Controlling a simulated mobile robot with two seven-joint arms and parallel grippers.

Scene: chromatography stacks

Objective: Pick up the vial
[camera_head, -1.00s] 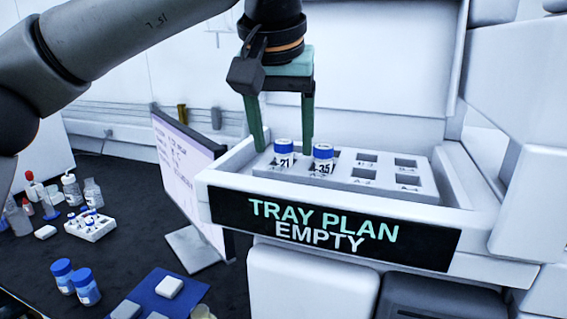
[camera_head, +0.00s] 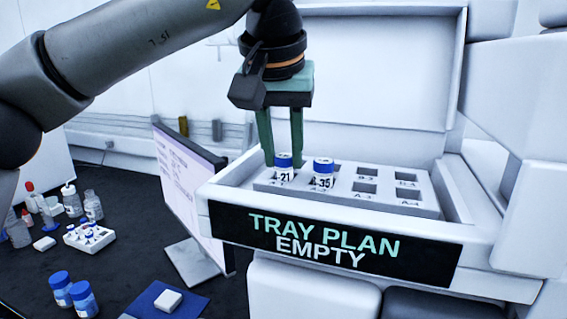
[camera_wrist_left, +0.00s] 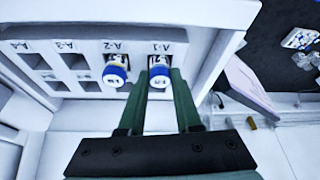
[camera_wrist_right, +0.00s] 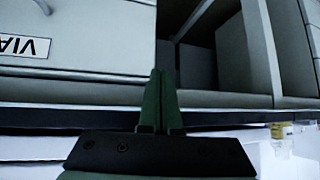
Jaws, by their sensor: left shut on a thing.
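The vial marked 21 (camera_head: 284,172) has a blue cap and stands upright in the white rack (camera_head: 345,202). It also shows in the left wrist view (camera_wrist_left: 159,76), in the slot labelled A-1. My left gripper (camera_head: 283,158) points down, with its green fingers shut on this vial at the cap. A second blue-capped vial, marked 35 (camera_head: 323,173), stands just to the right, in slot A-2 in the left wrist view (camera_wrist_left: 115,74), outside the fingers. My right gripper (camera_wrist_right: 161,75) shows only in its own wrist view, with its fingers together and nothing visible between them.
The rack sits in a white tray whose front sign (camera_head: 330,240) reads TRAY PLAN EMPTY. Its other slots look empty. A monitor (camera_head: 188,195) stands left of the tray. The dark bench holds two more blue-capped vials (camera_head: 72,293), a small rack (camera_head: 90,237) and bottles.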

